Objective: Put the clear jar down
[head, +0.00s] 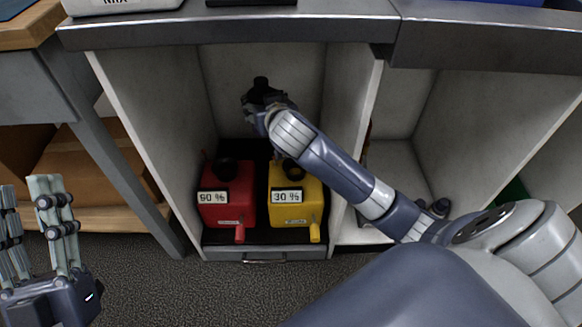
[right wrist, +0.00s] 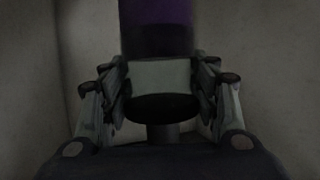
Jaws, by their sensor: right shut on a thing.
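My right gripper (head: 266,101) is inside the left compartment of the cabinet, above and behind the yellow canister. It is shut on a jar, whose dark top (head: 261,82) sticks up above the fingers in the head view. In the right wrist view the jar (right wrist: 160,75) sits between the two fingers, with a dark purple upper part and a pale band below it. That view is dim, so clear walls cannot be made out. The jar's lower part is hidden in the head view. My left gripper (head: 35,190) is empty at the far left, its fingers apart and pointing up.
A red canister (head: 227,194) and a yellow canister (head: 297,201) with percent displays stand on the black tray (head: 262,239) at the compartment's bottom. Side walls and a grey worktop (head: 230,27) enclose the space. The right compartment (head: 402,173) is mostly bare.

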